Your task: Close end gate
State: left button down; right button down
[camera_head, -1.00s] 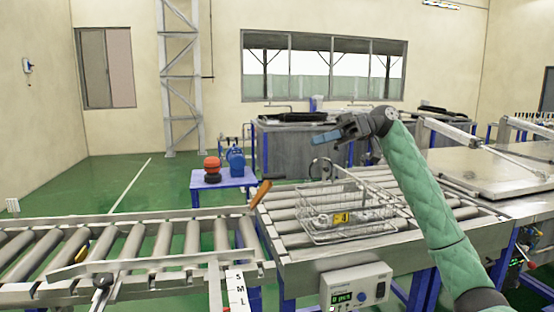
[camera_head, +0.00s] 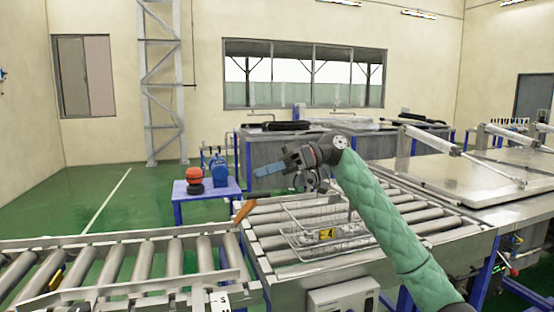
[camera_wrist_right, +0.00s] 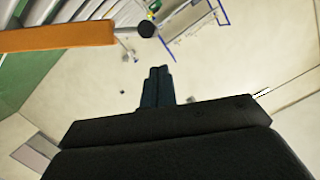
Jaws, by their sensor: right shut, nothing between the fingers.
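An orange bar (camera_head: 244,211), which looks like the end gate's handle, stands tilted at the left end of the right roller conveyor, beside the gap between conveyors. It also crosses the upper left of the right wrist view (camera_wrist_right: 60,36), with a dark round knob at its end. My right gripper (camera_head: 268,170) points left, above and a little right of the orange bar in the head view. Its blue fingers are together and empty, apart from the bar in the picture. They also show in the wrist view (camera_wrist_right: 157,85). My left gripper is not in view.
A blue table (camera_head: 205,196) with red and blue objects stands behind. A control box (camera_head: 343,296) is at the front.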

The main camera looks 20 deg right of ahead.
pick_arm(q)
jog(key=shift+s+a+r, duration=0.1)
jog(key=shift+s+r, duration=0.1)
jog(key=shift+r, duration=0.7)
pick_arm(e)
jog(key=shift+s+f, duration=0.3)
jog(key=shift+f, duration=0.3)
jog(key=shift+s+f, duration=0.25)
jog(key=shift+f, duration=0.35)
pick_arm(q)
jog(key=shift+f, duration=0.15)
pick_arm(e)
jog(key=shift+f, duration=0.1)
